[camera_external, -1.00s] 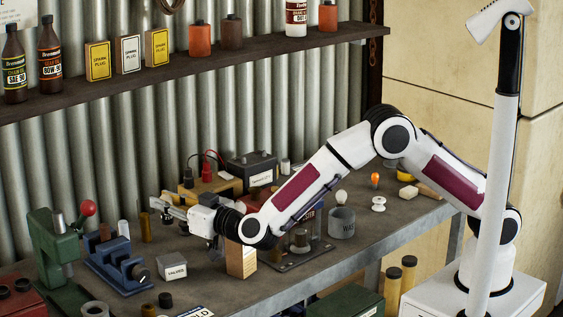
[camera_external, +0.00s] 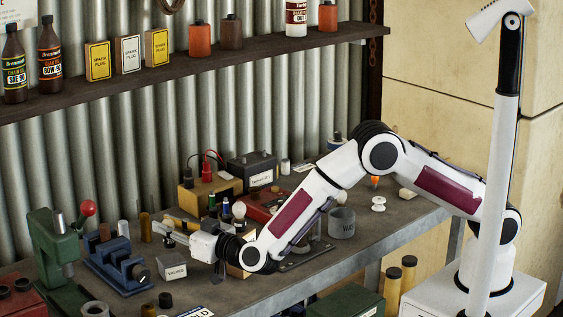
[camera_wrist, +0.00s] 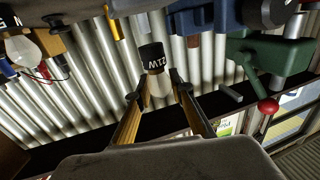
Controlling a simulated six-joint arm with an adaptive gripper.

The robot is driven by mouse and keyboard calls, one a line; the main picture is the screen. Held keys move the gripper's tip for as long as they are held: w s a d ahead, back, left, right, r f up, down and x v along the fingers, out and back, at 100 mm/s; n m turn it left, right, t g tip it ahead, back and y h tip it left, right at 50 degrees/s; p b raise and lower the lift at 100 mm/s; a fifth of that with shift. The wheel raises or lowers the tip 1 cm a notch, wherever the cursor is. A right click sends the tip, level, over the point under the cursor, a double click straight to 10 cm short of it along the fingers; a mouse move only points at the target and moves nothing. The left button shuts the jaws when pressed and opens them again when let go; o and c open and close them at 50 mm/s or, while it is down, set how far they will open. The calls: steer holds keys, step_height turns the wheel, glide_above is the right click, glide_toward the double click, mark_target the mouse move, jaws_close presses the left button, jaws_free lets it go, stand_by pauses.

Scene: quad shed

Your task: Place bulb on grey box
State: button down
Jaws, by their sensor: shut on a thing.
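In the external view, the dark base (camera_external: 169,242) hangs just below the fingers. The grey box (camera_external: 172,272), labelled VALVES, stands on the bench below and slightly toward the camera from the gripper. Its top looks bare.
A blue vise (camera_external: 118,262) and a green press (camera_external: 50,245) with a red knob stand left of the box. Another bulb (camera_external: 239,209) and small bottles stand behind my wrist. A dark cylinder (camera_external: 165,300) stands in front of the box. A grey can (camera_external: 341,223) is at right.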

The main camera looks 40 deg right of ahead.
mark_target(173, 240)
steer(key=shift+f, duration=1.65)
steer(key=shift+f, duration=0.1)
steer(key=c, duration=1.8)
jaws_free()
steer(key=shift+o, duration=0.2)
steer(key=shift+s, duration=0.1)
steer(key=v, duration=1.1)
steer(key=shift+s+d, duration=0.2)
steer(key=shift+s, duration=0.2)
steer(key=shift+r, duration=0.2)
